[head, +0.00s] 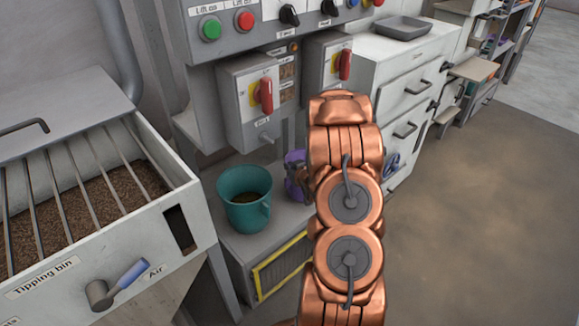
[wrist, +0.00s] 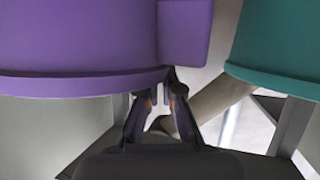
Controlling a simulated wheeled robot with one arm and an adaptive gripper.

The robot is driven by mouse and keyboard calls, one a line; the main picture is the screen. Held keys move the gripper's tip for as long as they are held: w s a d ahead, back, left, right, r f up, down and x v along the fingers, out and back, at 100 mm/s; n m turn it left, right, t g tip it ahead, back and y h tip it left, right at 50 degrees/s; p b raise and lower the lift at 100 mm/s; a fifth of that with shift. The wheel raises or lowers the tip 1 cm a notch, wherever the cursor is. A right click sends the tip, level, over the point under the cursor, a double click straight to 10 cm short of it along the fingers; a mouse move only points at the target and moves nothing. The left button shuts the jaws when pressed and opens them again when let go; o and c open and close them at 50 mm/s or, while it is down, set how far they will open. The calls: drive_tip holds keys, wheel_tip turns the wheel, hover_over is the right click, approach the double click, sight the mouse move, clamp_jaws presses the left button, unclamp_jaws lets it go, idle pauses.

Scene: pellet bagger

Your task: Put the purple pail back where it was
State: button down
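The purple pail (head: 294,172) is beside the teal pail (head: 243,196) over the grey shelf in the head view, and my arm hides its right part. In the wrist view the purple pail (wrist: 75,45) fills the upper left, with a purple block-like part (wrist: 185,35), perhaps its handle, on its right side. My gripper (wrist: 162,88) has its fingertips right at the lower edge of the purple pail. A narrow gap shows between the fingers; I cannot tell whether they grip the pail. My arm hides the gripper in the head view.
The teal pail, holding brown pellets, also shows close at right in the wrist view (wrist: 280,45). The grey shelf (head: 232,245) has a yellow-framed grille (head: 280,267). The tipping bin (head: 150,225) stands left, switch boxes (head: 250,100) above, a drawer cabinet (head: 405,90) behind. Floor at right is clear.

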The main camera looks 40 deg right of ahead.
sight(288, 158)
drive_tip(key=w+d, duration=0.3)
drive_tip(key=w, duration=0.1)
drive_tip(key=shift+d+f, duration=0.15)
drive_tip(key=shift+f, duration=0.1)
drive_tip(key=shift+s+f, duration=0.1)
drive_tip(key=shift+f, duration=1.65)
drive_tip(key=c, duration=1.3)
unclamp_jaws()
drive_tip(key=shift+o, duration=0.2)
drive_tip(key=v, duration=1.2)
